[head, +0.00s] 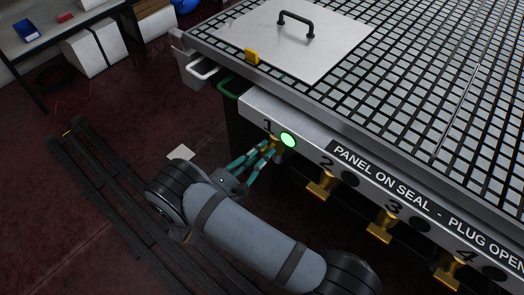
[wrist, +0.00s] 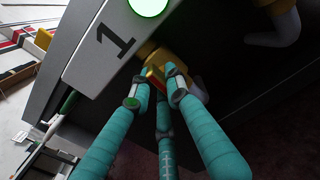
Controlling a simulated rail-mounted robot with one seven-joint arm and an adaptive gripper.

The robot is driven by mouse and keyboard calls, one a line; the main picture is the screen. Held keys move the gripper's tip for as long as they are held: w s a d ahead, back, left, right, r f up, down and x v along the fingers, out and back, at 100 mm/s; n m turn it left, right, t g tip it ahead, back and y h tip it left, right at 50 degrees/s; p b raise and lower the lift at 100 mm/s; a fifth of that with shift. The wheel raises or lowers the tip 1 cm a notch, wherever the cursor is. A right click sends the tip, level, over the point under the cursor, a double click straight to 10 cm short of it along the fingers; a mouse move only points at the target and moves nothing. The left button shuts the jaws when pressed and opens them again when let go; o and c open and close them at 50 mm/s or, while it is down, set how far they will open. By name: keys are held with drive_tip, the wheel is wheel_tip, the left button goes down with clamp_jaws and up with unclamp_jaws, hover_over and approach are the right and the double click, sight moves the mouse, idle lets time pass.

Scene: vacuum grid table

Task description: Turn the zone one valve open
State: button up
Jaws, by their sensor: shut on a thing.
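The zone one valve (head: 276,143) is a yellow valve under the number 1 on the table's front panel, mostly hidden by my fingers in the head view. Its yellow body (wrist: 151,53) and a handle with a red-orange part show in the wrist view. My gripper (head: 268,154) has its teal fingers closed on the valve handle; the wrist view shows the fingertips (wrist: 158,82) on either side of it. The round lamp (head: 288,139) beside the number 1 is lit green, and it shows in the wrist view (wrist: 148,5). The handle's exact angle is partly hidden.
Valves two (head: 321,187), three (head: 382,226) and four (head: 447,272) stand along the panel to the right, with dark lamps. The grid table (head: 455,100) carries a metal plate (head: 290,50) with a black handle.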

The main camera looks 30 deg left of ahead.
clamp_jaws()
drive_tip(key=shift+n, duration=0.4)
drive_tip(key=o, duration=0.8)
unclamp_jaws()
drive_tip(key=s, duration=0.4)
drive_tip(key=s+a, duration=0.1)
drive_tip(key=s, duration=0.3)
drive_tip(key=s+a, duration=0.1)
drive_tip(key=s, duration=0.3)
drive_tip(key=shift+w, duration=0.1)
